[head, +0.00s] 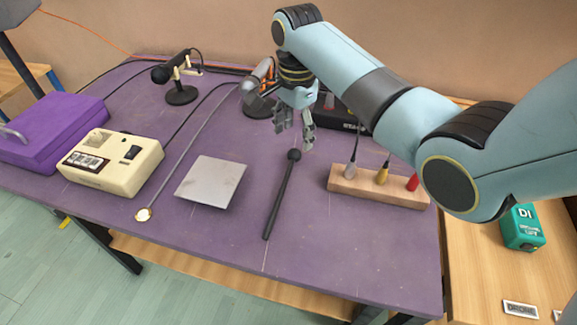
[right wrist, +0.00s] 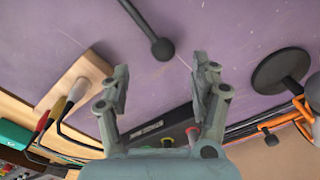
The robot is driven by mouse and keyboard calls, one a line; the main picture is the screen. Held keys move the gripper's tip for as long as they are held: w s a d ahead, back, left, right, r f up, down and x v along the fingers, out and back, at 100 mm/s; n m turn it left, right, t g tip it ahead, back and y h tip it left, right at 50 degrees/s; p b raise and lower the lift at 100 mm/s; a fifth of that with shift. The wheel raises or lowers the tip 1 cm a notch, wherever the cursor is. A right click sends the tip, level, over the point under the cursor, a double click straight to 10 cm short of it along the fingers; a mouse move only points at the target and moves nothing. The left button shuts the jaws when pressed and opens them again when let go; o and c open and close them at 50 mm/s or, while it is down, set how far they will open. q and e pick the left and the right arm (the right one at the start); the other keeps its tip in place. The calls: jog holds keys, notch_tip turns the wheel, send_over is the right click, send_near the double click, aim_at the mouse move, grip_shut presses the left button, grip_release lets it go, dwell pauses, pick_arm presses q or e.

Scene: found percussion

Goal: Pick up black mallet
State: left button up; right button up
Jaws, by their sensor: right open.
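The black mallet (head: 280,199) lies on the purple table (head: 320,235) in the head view, its round head toward the back and its handle toward the front edge. My right gripper (head: 293,136) is open and empty, near the mallet's round head. In the right wrist view, the mallet's head (right wrist: 162,48) shows beyond the open fingers of my right gripper (right wrist: 160,80), and part of the handle runs out of the top. The gripper does not touch the mallet there. My left gripper is not in view.
A wooden block (head: 372,187) with several plugs stands right of the mallet. A grey metal plate (head: 211,182) lies to its left. A cream box (head: 112,162), a purple case (head: 50,130) and a microphone on a stand (head: 181,93) are farther left. The table front is clear.

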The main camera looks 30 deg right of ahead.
aim_at(294, 151)
jog(key=shift+f, duration=0.85)
jog(key=f, duration=0.5)
jog(key=shift+w+d+b, duration=0.1)
jog(key=shift+w+b, duration=0.1)
jog(key=shift+b, duration=0.1)
jog(key=c, duration=0.4)
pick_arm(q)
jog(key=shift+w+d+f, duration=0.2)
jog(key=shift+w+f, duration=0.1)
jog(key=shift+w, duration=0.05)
pick_arm(e)
grip_shut()
